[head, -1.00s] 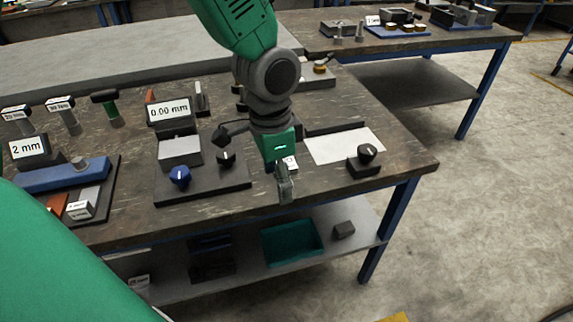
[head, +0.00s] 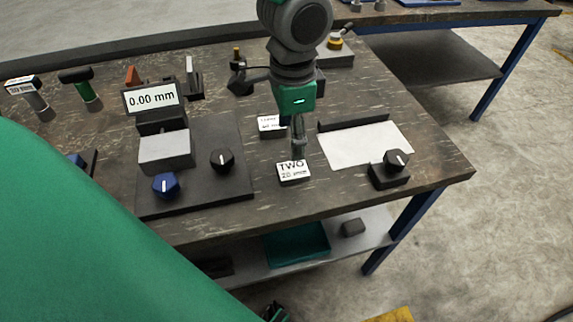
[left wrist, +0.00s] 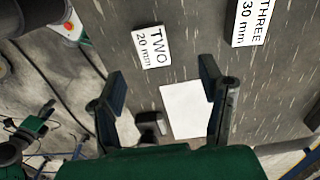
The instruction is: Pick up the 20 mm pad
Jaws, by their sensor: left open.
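The 20 mm pad (head: 293,174) is a small dark block with a white top marked TWO. It lies flat near the front edge of the bench, and it also shows in the left wrist view (left wrist: 151,47). My left gripper (head: 299,146) hangs pointing down, just behind the pad in the head view. Its two fingers (left wrist: 163,85) are spread in the left wrist view, with nothing between them; the pad lies beyond the tips. A small black and green part at the head view's bottom edge may be my right gripper (head: 275,313); its jaws cannot be made out.
The THREE 30 mm pad (left wrist: 250,22) lies near the 20 mm pad. A white sheet (head: 366,144) and a black knob block (head: 391,170) are to the right. A knobbed base with a 0.00 mm display (head: 153,98) stands left. Bare bench surrounds the pad.

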